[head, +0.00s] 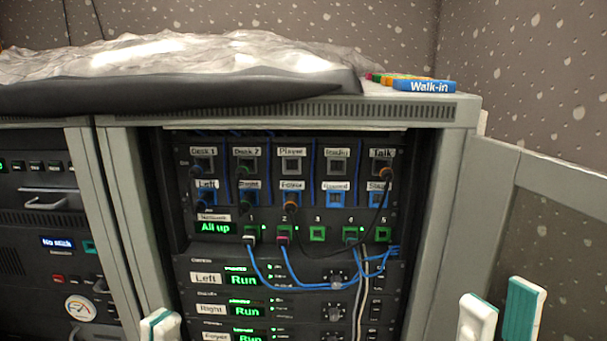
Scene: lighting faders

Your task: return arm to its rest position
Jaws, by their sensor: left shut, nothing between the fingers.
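My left gripper (161,326) shows at the bottom edge, left of centre, in front of the lower left post of the rack cabinet. Only its white and teal fingertips are in view; they are shut and empty. My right gripper (502,312) is at the bottom right, in front of the open cabinet door (545,225). Its two white fingers with teal pads stand apart with nothing seen between them. Both arms are below the picture. Neither gripper appears to touch the rack.
The open grey cabinet (450,200) holds a patch panel (317,213) with plugged cables. Blue and white cables (320,284) hang in front of the lower units. On top lie a clear-wrapped dark item (190,62) and a blue "Walk-in" tag (425,86).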

